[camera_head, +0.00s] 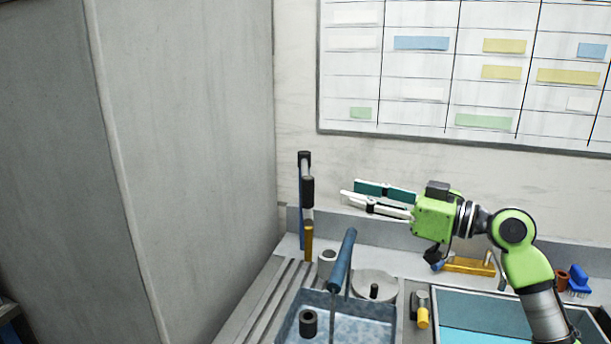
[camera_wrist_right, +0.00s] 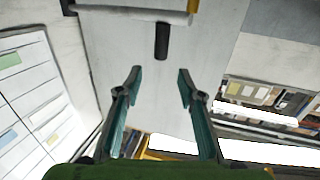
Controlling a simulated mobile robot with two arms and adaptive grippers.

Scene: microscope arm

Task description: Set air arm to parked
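The air arm appears to be the upright fixture by the back wall in the head view, with a white and black arm (camera_head: 304,165), a black grip (camera_head: 308,192) and a gold post (camera_head: 308,243). In the right wrist view, the black grip (camera_wrist_right: 161,41) hangs from a white bar (camera_wrist_right: 135,14), ahead of the fingers. My right gripper (camera_head: 351,188) is open and empty, pointing left toward the fixture with a gap between. Its two fingers also stand apart in the right wrist view (camera_wrist_right: 158,74). My left gripper is not in view.
A blue handle (camera_head: 343,260) rises over a blue basin (camera_head: 360,328). A round white dish (camera_head: 373,283) and a yellow-handled item (camera_head: 423,318) are on the counter. A large grey panel (camera_head: 190,150) fills the left. A chart board (camera_head: 420,110) hangs on the wall.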

